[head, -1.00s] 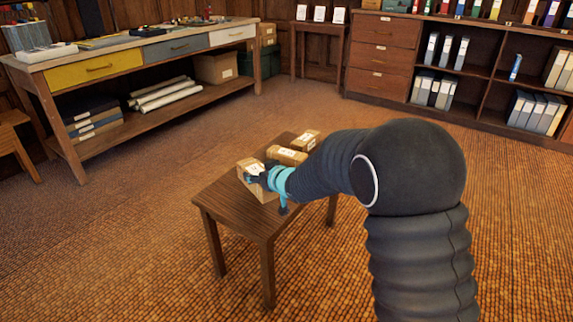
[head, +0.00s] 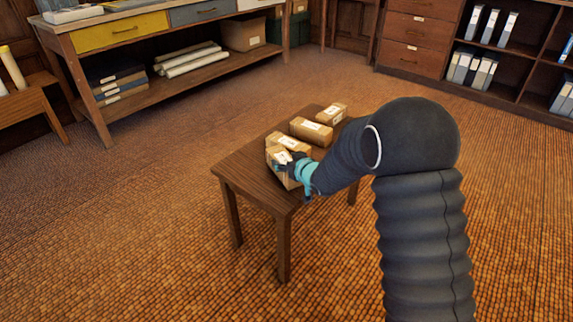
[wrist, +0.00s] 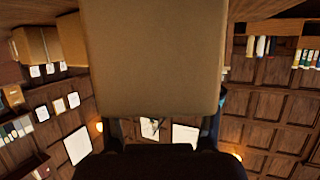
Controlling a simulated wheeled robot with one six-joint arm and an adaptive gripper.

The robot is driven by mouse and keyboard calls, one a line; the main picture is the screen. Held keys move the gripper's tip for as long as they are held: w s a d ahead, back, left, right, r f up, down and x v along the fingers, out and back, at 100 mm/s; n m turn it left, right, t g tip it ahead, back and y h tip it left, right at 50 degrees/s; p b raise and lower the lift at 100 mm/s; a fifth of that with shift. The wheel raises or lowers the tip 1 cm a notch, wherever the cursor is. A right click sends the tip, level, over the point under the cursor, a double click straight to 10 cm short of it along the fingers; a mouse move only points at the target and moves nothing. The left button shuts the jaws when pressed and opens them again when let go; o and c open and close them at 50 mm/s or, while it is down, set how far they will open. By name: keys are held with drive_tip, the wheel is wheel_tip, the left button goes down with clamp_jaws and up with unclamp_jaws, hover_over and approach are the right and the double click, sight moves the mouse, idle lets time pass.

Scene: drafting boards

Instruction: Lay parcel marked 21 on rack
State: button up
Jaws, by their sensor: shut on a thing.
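My gripper (head: 290,166) is shut on a brown cardboard parcel (head: 279,156) with a white label, at the near left end of a small dark wooden table (head: 245,172). In the wrist view the parcel (wrist: 152,60) fills the upper middle as a plain brown face. Whether it touches the table I cannot tell. Other brown parcels with white labels lie behind it: one close by (head: 289,142), one in the middle (head: 311,130) and one at the far end (head: 332,113). The label marks are too small to read. I cannot tell which piece of furniture is the rack.
A long workbench (head: 150,45) with drawers and a lower shelf (head: 185,73) stands at the back left. A low wooden piece (head: 35,100) holding rolls is at the left edge. A bookcase with binders (head: 480,65) is at the back right. Open floor surrounds the table.

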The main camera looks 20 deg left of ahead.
drive_tip(key=shift+f, duration=0.4)
drive_tip(key=shift+f, duration=0.15)
drive_tip(key=o, duration=1.5)
drive_tip(key=shift+o, duration=0.2)
drive_tip(key=shift+s+r, duration=0.1)
drive_tip(key=shift+r, duration=0.1)
drive_tip(key=v, duration=1.2)
drive_tip(key=shift+f, duration=0.2)
